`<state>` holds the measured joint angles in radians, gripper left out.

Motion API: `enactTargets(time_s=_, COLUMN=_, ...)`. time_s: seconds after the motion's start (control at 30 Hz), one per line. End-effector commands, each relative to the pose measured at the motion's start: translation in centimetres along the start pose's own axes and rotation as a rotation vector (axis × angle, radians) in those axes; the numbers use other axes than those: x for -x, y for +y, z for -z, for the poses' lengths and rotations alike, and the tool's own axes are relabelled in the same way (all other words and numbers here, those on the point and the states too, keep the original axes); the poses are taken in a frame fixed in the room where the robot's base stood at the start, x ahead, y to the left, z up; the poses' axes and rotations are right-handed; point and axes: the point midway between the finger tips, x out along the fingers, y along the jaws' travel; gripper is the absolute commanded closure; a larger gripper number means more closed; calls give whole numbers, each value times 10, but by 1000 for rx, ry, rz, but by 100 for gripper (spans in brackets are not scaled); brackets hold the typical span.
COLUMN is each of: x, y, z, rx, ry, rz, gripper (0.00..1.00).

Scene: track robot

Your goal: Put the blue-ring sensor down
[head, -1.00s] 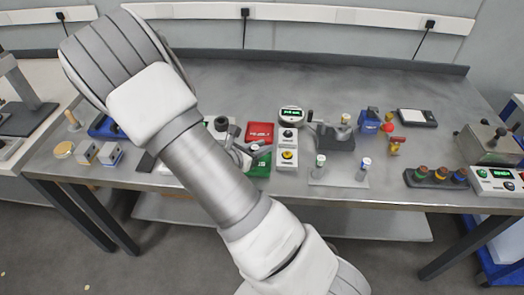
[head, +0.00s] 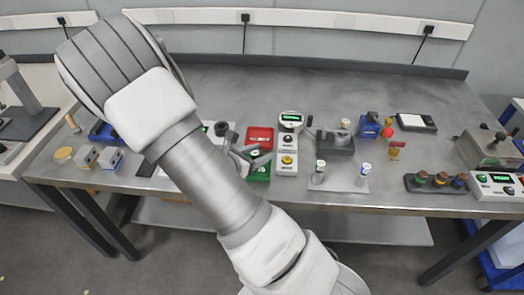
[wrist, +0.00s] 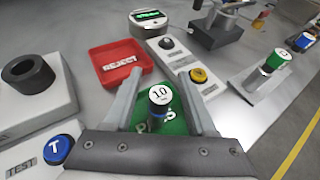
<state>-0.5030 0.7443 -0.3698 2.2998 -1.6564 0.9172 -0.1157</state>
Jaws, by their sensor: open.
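The blue-ring sensor (wrist: 159,97) is a short cylinder with a white top marked 10 and a blue band. In the wrist view it stands upright on the green PASS tray (wrist: 176,127). My gripper (wrist: 162,76) is open, with one finger on each side of the sensor and a visible gap to each. In the head view the green tray (head: 262,174) is partly hidden behind my gripper (head: 250,158), and the sensor is hard to make out there.
A red REJECT tray (wrist: 117,66) lies just beyond. A panel with black and yellow buttons (wrist: 187,67) stands close right of the green tray. A blue T button (wrist: 54,151) and black ring holder (wrist: 28,78) are left. A rack (head: 345,185) holds two other sensors.

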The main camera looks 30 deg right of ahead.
Motion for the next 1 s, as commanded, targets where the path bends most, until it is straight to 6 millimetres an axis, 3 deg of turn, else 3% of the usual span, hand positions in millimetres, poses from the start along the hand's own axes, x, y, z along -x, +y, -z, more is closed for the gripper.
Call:
enactTargets(time_s=0.2, x=50, y=2, z=-1, rx=1, ry=3, rz=-7, gripper=43)
enactTargets(time_s=0.43, x=93, y=1, z=0, rx=2, ry=1, rz=-5, gripper=43)
enactTargets(time_s=0.73, x=112, y=-7, z=-8, rx=-64, ry=29, rz=34, gripper=43)
enactTargets(time_s=1.0, x=127, y=-52, z=-46, rx=-493, ry=224, rz=252, gripper=43)
